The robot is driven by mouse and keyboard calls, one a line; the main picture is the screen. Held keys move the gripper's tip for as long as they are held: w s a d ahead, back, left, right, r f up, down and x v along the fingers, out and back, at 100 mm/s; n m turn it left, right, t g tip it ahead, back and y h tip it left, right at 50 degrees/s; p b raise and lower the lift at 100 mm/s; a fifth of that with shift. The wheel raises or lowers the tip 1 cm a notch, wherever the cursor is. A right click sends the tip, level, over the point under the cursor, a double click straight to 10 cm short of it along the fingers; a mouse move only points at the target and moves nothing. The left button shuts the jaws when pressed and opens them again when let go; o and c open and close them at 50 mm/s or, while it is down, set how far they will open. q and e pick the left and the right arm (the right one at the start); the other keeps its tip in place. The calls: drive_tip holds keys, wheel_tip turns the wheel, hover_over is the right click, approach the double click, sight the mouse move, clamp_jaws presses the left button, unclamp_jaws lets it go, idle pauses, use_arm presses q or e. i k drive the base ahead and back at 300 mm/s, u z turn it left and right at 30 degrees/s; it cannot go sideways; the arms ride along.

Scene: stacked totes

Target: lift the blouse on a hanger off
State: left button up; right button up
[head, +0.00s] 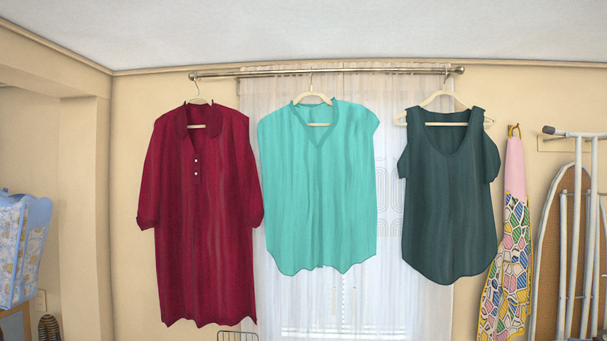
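Three garments hang on cream hangers from a metal rail (330,71) near the ceiling. In the middle is a turquoise short-sleeved blouse (318,205) with a V-neck. On the right is a dark teal top (448,205) with bare shoulder gaps; its hanger (438,100) shows at the neck and shoulders. Neither of my grippers is in the head view.
A sheer white curtain (395,275) covers a window behind the garments. At the right are a colourful patterned cloth (507,270) on a hook and an ironing board (562,250). A blue patterned bag (22,245) stands at the far left. A wire basket edge (238,335) shows at the bottom.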

sight(317, 161)
drive_tip(key=u, duration=0.65)
drive_tip(key=i, duration=0.7)
drive_tip(key=u, duration=0.45)
drive_tip(key=i, duration=0.9)
drive_tip(key=z, duration=0.4)
